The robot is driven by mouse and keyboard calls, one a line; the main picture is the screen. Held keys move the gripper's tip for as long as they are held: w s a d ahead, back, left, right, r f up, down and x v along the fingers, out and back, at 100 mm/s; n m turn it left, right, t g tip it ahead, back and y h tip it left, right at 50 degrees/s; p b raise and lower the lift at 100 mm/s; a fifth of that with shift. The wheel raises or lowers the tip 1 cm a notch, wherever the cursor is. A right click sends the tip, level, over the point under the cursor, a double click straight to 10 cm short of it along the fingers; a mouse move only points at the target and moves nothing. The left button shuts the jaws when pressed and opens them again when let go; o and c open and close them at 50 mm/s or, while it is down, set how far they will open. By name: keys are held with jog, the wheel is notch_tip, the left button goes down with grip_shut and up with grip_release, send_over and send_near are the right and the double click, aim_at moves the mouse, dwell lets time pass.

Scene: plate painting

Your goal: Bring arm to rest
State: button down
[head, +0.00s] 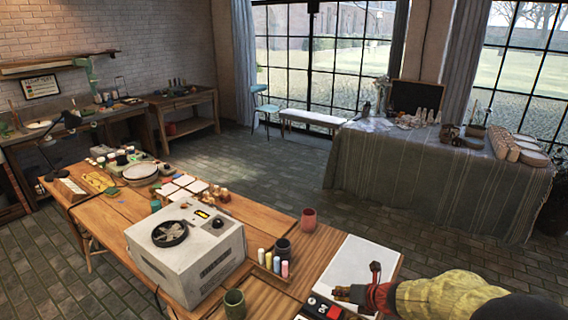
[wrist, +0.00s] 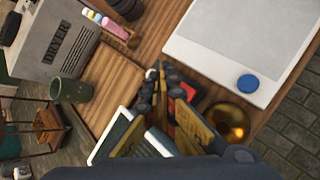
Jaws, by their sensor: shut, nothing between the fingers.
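My gripper (head: 343,293) is at the lower right in the head view, low over the front right of the wooden table (head: 255,215). My yellow and dark arm reaches in from the right edge. In the wrist view, my gripper (wrist: 157,72) has its fingers together with nothing between them. It points towards the wooden tabletop between the grey dryer (wrist: 62,42) and the white panel (wrist: 225,45) with a blue knob. The gripper hides part of the tabletop and the items beneath it.
The dryer (head: 190,252) stands to the left. A red and black device (head: 322,310) lies close to my gripper. Open floor (head: 290,180) lies behind the table.

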jog(key=s+a+r+n+g, duration=0.2)
jog(key=s+r+n+g, duration=0.1)
jog(key=s+n, duration=0.75)
jog(key=s+a+r+n+g, duration=0.25)
jog(key=s+n, duration=0.45)
jog(key=n, duration=0.7)
jog(key=s+d+r+n+t+h, duration=0.1)
jog(key=s+d+r+n+h, duration=0.1)
jog(key=s+r+n, duration=0.4)
jog(key=s+d+r+n+t+h, duration=0.2)
jog(key=s+r+n, duration=0.4)
jog(key=r, duration=0.5)
jog(key=shift+s+r+n+h, duration=0.15)
jog(key=shift+s+n+h, duration=0.15)
jog(key=shift+n+h, duration=0.1)
